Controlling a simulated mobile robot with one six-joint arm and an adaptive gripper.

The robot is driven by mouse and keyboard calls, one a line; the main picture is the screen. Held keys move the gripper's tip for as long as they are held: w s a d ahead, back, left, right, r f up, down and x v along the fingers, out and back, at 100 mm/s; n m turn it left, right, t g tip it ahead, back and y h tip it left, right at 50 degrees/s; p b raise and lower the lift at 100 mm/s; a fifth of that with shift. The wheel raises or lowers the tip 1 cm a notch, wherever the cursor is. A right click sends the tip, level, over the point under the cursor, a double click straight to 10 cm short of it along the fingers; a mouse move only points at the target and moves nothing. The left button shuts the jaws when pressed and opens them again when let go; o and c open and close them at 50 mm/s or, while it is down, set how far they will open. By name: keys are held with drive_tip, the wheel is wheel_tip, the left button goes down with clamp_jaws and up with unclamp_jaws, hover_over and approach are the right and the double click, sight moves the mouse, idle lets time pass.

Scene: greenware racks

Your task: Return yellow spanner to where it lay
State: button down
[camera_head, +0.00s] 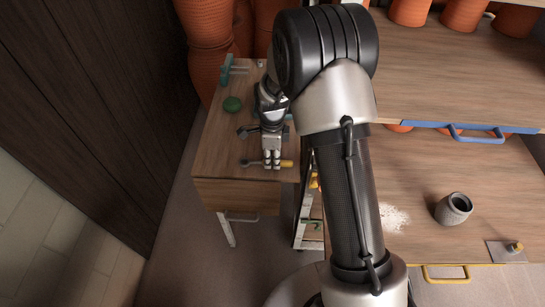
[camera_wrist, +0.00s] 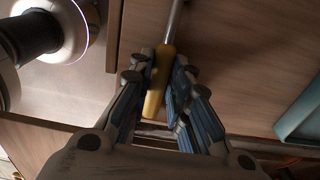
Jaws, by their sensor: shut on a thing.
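The yellow spanner shows its yellow handle (camera_head: 287,163) and grey metal head (camera_head: 249,163) over the small wooden table (camera_head: 213,150), near its front edge. My gripper (camera_head: 272,164) points down at it with both fingers around it. In the wrist view the yellow handle (camera_wrist: 155,97) lies between the fingers of my gripper (camera_wrist: 160,72), and the grey shaft (camera_wrist: 176,17) runs up out of the picture. The gripper is shut on the spanner. I cannot tell whether the spanner touches the tabletop or hangs just above it.
A green round thing (camera_head: 232,104) and a teal clamp-like thing (camera_head: 227,68) stand further back on the table. A dark tool (camera_head: 246,130) lies behind the gripper. At right, a wooden bench holds a grey pot (camera_head: 453,209) and white powder (camera_head: 395,217). Terracotta pots (camera_head: 208,30) stand behind.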

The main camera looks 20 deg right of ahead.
drive_tip(key=shift+f, duration=0.1)
drive_tip(key=c, duration=1.4)
unclamp_jaws()
drive_tip(key=o, duration=0.5)
drive_tip(key=shift+c, duration=0.2)
drive_tip(key=shift+r+p, duration=0.9)
drive_tip(key=shift+r, duration=2.15)
